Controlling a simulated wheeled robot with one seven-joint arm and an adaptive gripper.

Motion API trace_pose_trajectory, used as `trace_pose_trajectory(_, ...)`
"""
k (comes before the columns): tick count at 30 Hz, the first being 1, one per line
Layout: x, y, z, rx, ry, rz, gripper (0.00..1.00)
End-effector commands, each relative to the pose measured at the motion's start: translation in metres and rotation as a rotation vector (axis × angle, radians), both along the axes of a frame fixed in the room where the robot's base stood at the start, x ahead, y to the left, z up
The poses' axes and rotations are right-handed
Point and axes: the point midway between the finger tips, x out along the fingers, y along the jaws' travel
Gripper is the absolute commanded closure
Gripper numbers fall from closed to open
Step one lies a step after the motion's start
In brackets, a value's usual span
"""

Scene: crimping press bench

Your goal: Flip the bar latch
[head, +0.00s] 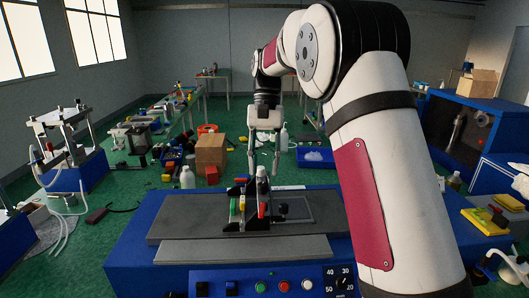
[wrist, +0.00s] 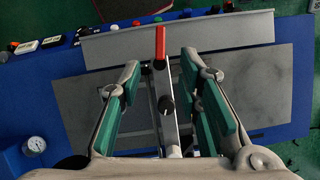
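A small black fixture (head: 233,218) with green, yellow and red parts stands on the grey plate of the blue press bench. My gripper (head: 264,150) points down above the fixture. In the wrist view its teal-padded fingers (wrist: 158,100) are wide apart, one on each side of the bar, and hold nothing.
The blue bench (head: 135,245) has a front panel with buttons and a dial (head: 341,280). A pressure gauge (wrist: 34,146) sits at its side in the wrist view. The grey plate (head: 185,228) is mostly clear left of the fixture. A cardboard box (head: 210,154) stands behind.

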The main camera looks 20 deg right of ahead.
Motion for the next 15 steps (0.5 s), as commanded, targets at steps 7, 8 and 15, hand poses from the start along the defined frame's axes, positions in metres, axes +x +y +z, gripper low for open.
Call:
trace_pose_trajectory(7,0.010,-0.005,0.024,0.000,-0.001,0.000,0.68)
trace_pose_trajectory(8,0.010,-0.005,0.026,0.000,0.000,0.000,0.68)
trace_pose_trajectory(15,0.011,-0.005,0.029,0.000,0.001,0.000,0.68)
